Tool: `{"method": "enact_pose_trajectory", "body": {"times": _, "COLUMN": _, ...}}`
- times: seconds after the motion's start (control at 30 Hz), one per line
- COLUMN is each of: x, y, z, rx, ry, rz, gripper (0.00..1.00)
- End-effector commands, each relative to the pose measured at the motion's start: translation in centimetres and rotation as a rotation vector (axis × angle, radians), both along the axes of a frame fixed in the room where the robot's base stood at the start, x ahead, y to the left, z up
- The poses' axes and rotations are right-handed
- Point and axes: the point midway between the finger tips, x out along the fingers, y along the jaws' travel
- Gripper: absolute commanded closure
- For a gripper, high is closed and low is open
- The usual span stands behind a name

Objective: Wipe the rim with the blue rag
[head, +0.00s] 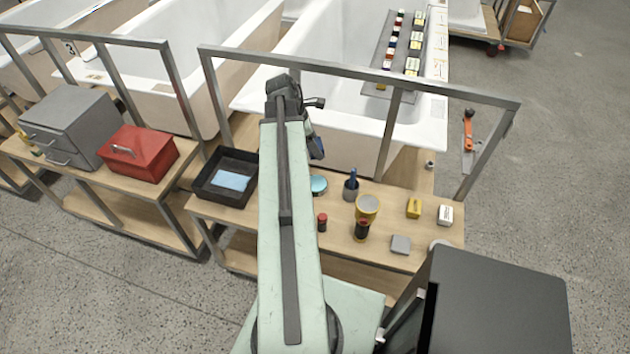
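The white bathtub shell (420,133) lies beyond the front bench, its near rim running across behind the metal frame. My arm reaches forward over the bench, and my gripper (311,135) points down at the near rim, partly hidden by my arm. The gripper appears shut on this rag, though the fingertips are hidden. I cannot tell whether the rag touches the rim.
A grey metal frame (448,93) crosses in front of the tub. A grey strip (377,82) with several small items lies across the tub.

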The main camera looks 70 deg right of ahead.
Motion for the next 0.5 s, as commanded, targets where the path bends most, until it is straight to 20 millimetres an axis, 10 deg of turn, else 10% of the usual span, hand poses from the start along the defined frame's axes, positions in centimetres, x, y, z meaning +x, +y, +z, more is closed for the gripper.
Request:
{"method": "enact_pose_trajectory", "body": {"times": 0.03, "x": 0.0, "y": 0.0, "z": -4.5, "rx": -0.002, "ry": 0.000, "rz": 0.025, "gripper": 0.71}}
{"method": "enact_pose_trajectory", "body": {"times": 0.2, "x": 0.0, "y": -0.2, "z": -8.8, "rx": -0.002, "ry": 0.002, "rz": 0.098, "gripper": 0.71}}
{"method": "enact_pose_trajectory", "body": {"times": 0.5, "x": 0.0, "y": -0.3, "z": -9.8, "rx": -0.002, "ry": 0.004, "rz": 0.133, "gripper": 0.71}}
